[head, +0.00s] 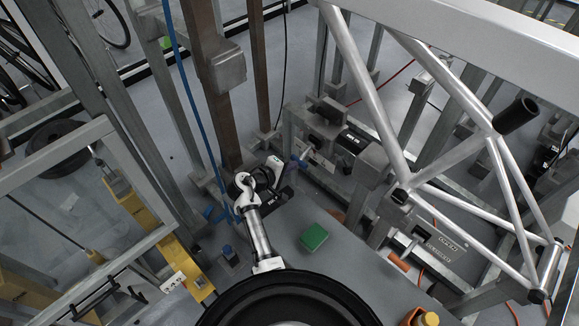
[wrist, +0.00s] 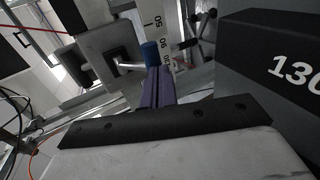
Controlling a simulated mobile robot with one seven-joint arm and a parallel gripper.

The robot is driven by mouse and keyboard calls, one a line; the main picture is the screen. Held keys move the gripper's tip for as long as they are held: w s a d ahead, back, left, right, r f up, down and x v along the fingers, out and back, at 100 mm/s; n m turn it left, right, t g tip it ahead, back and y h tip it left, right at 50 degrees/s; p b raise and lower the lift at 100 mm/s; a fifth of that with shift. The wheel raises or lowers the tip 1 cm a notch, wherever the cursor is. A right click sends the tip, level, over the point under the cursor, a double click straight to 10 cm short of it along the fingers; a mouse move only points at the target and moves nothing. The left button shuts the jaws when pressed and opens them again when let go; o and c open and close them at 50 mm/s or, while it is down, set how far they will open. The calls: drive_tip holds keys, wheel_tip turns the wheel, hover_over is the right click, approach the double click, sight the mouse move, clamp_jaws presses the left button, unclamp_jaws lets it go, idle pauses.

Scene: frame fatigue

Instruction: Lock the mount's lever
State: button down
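The mount's lever has a short silver rod and a blue grip (wrist: 150,53) in the wrist view. The rod runs from a dark square hub (wrist: 117,62) on a grey block, out to the right. In the head view a small blue piece (head: 301,161) beside the grey mount (head: 322,137) appears to be this grip. My gripper (wrist: 154,85) shows two purple fingers side by side with only a thin dark seam between them. Their tips are just below the blue grip in the picture; I cannot tell whether they touch it. In the head view the fingers are mostly hidden.
A silver bicycle frame (head: 372,95) spans the upper right over metal rails. A numbered scale (wrist: 160,30) stands behind the grip, and a dark block marked 130 (wrist: 275,55) is close at right. A green box (head: 314,237) lies on the grey table (head: 345,265).

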drive_tip(key=shift+r, duration=0.1)
idle(0.3)
drive_tip(key=shift+r+p, duration=0.75)
drive_tip(key=shift+p, duration=0.1)
drive_tip(key=shift+a, duration=0.1)
